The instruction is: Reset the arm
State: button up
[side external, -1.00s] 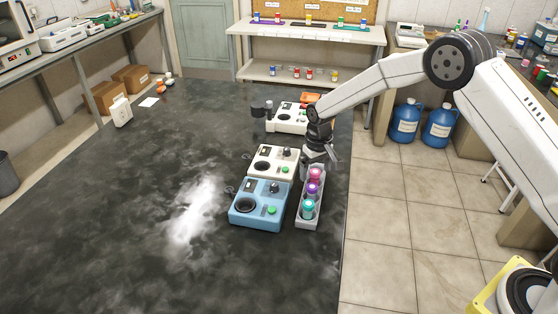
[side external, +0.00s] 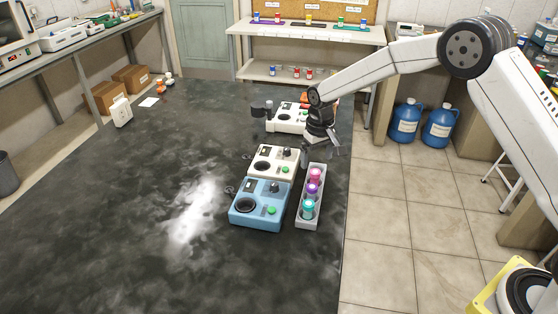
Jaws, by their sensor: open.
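My arm reaches in from the right, and my gripper (side external: 323,158) hangs pointing down above the far end of a grey rack (side external: 308,222). It is open, with nothing seen between its fingers. The rack stands on the dark bench and holds a pink-topped (side external: 315,174), a purple-topped (side external: 312,188) and a teal-topped (side external: 308,207) vessel, all upright. My gripper looks apart from the pink-topped one, though its exact height above the bench is hard to judge.
A blue device (side external: 258,222) and a white device (side external: 272,163) stand left of the rack. Another white device (side external: 287,124) is behind, near my gripper, with an orange item (side external: 305,98) partly hidden by my arm. The dark bench (side external: 120,215) is clear at left.

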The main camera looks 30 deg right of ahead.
dwell(0.3)
jog(key=shift+s+r, duration=0.3)
jog(key=shift+s, duration=0.1)
jog(key=s+d+r+t, duration=0.1)
jog(key=s+r, duration=0.1)
jog(key=s, duration=1)
jog(key=s+d+r+t, duration=0.1)
jog(key=s+r, duration=0.1)
jog(key=s, duration=1.1)
jog(key=shift+d+r+t, duration=0.3)
jog(key=shift+d+r, duration=0.05)
jog(key=shift+d, duration=0.05)
